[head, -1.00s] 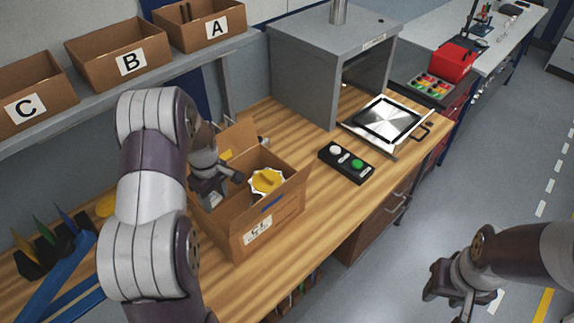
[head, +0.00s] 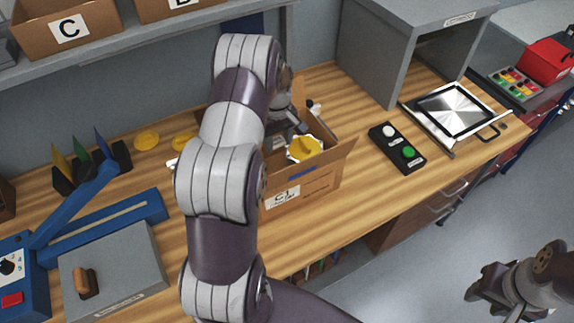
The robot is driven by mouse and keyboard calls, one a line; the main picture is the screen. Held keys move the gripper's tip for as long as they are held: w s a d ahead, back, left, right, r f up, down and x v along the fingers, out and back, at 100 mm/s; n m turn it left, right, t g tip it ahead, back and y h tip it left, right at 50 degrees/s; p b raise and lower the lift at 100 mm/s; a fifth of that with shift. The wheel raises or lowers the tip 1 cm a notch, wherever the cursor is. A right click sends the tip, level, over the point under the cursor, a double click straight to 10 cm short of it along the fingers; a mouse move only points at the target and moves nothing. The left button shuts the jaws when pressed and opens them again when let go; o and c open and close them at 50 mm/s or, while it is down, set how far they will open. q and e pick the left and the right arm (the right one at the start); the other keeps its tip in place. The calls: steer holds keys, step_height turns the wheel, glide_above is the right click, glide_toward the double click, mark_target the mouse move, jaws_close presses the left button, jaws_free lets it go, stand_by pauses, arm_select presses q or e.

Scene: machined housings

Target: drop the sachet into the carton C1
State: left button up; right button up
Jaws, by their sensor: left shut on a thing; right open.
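The cardboard carton C1 (head: 318,183) stands open on the wooden bench, its label on the front side. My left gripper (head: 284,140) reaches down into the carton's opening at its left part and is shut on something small. That thing is mostly hidden by the gripper and arm; I take it to be the sachet, but its shape cannot be made out. A yellow-topped part with a pale scalloped rim (head: 305,149) lies in the carton, just right of the gripper. My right gripper (head: 484,287) is open and empty, off the bench's front at lower right.
A black box with a white and a green button (head: 397,148) lies right of the carton. Behind it stands a grey cabinet (head: 405,45) with a metal plate (head: 458,108) before it. A blue lever tool (head: 105,215) and yellow discs (head: 147,139) are at left. My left arm hides the carton's left side.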

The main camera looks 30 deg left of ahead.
arm_select(q)
steer(key=shift+s+a+r, duration=0.1)
steer(key=shift+s+r, duration=0.05)
steer(key=shift+s, duration=0.05)
steer(key=o, duration=1.1)
steer(key=shift+w, duration=0.1)
steer(key=shift+r, duration=0.1)
step_height(320, 180, up, 8)
steer(key=shift+f+b, duration=0.2)
steer(key=shift+b, duration=0.75)
step_height(320, 180, up, 5)
steer(key=p, duration=0.4)
